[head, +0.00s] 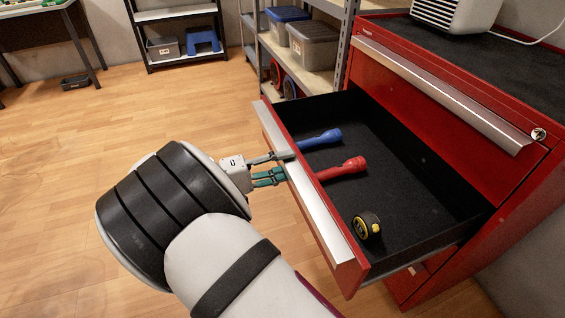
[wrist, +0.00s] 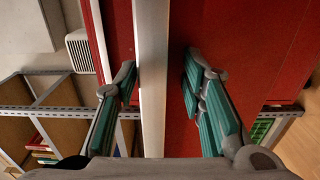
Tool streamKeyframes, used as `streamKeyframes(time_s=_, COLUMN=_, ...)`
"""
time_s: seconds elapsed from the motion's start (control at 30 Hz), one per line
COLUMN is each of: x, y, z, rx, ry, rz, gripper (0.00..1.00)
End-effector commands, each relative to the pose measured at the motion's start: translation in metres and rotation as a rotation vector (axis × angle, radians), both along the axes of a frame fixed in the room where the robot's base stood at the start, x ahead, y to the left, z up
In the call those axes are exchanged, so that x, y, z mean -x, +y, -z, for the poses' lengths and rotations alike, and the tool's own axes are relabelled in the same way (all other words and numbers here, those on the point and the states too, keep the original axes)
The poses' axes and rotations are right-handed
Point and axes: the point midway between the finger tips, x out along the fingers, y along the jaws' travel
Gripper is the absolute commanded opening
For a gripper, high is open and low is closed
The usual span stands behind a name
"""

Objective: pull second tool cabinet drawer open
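The red tool cabinet (head: 540,187) stands at the right in the head view. Its second drawer (head: 425,190), just below the shut top drawer (head: 430,112), is pulled far out, and its black inside shows. A silver handle strip (head: 322,215) runs along the drawer's front edge. My gripper (head: 288,164) is at this strip, toward its far end. In the wrist view the strip (wrist: 152,80) passes between the two fingers of my gripper (wrist: 160,72). The fingers are apart, with a gap visible beside the right one. Contact with the left finger is unclear.
The drawer holds a blue flashlight (head: 320,138), a red flashlight (head: 343,168) and a yellow-black tape measure (head: 367,225). Shelving with grey (head: 314,45) and blue-lidded bins stands behind the drawer. The wooden floor (head: 60,190) at the left is clear.

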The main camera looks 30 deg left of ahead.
Motion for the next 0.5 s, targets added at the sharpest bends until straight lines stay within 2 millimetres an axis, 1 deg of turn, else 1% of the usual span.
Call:
streamKeyframes(time_s=0.17, x=0.002, y=0.002, z=-0.002, rx=-0.001, ry=-0.004, rz=0.000, gripper=0.37)
streamKeyframes(time_s=0.27, x=0.009, y=0.008, z=-0.002, rx=0.001, ry=-0.004, rz=-0.002, gripper=0.37)
streamKeyframes(time_s=0.37, x=0.021, y=0.018, z=-0.002, rx=0.000, ry=-0.005, rz=-0.004, gripper=0.37)
streamKeyframes(time_s=0.5, x=0.044, y=0.036, z=-0.001, rx=-0.001, ry=-0.004, rz=-0.004, gripper=0.37)
